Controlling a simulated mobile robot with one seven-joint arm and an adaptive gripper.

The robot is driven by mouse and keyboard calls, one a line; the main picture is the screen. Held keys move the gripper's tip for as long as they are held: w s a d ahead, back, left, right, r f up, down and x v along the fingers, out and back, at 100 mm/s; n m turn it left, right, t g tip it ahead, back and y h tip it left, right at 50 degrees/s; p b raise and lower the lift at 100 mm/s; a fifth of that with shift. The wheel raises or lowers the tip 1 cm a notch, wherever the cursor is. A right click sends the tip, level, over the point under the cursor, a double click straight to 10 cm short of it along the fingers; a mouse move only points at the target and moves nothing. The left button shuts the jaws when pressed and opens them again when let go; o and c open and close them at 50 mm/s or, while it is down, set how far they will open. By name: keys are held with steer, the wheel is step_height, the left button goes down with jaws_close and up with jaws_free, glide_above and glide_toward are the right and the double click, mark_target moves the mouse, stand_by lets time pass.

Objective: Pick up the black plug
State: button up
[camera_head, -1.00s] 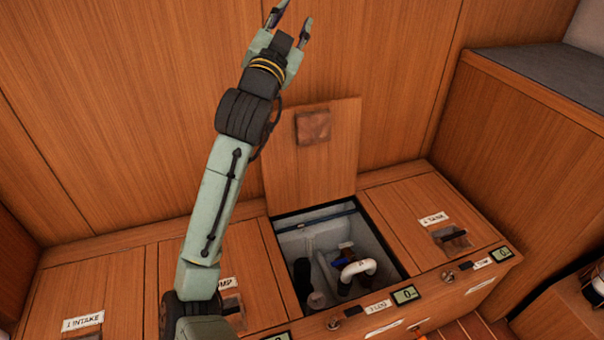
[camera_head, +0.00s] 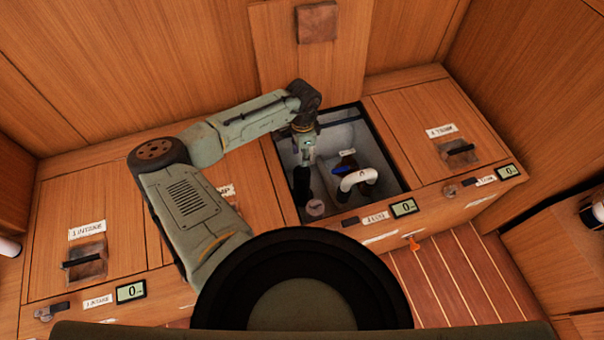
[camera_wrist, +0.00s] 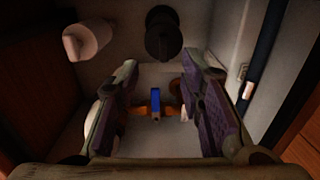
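The black plug (camera_head: 301,188) is a dark upright cylinder in the left part of the open compartment. In the wrist view the black plug (camera_wrist: 163,36) shows at top centre, beyond my fingertips. My gripper (camera_head: 307,158) points down into the compartment, just above the plug in the head view. The exact gap between fingers and plug is hard to judge.
The open compartment (camera_head: 398,165) also holds a white bent pipe (camera_head: 357,180), a blue-handled valve (camera_head: 344,167) and a pale capped cylinder (camera_head: 315,208) close to the plug. Its walls are near my gripper. Closed wooden lids lie either side; a raised lid (camera_head: 345,60) stands behind.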

mark_target(301, 173)
steer(key=f, duration=0.7)
steer(key=shift+w+a+f, duration=0.1)
steer(key=shift+w+f, duration=0.1)
steer(key=shift+f, duration=0.15)
jaws_close()
stand_by(0.4)
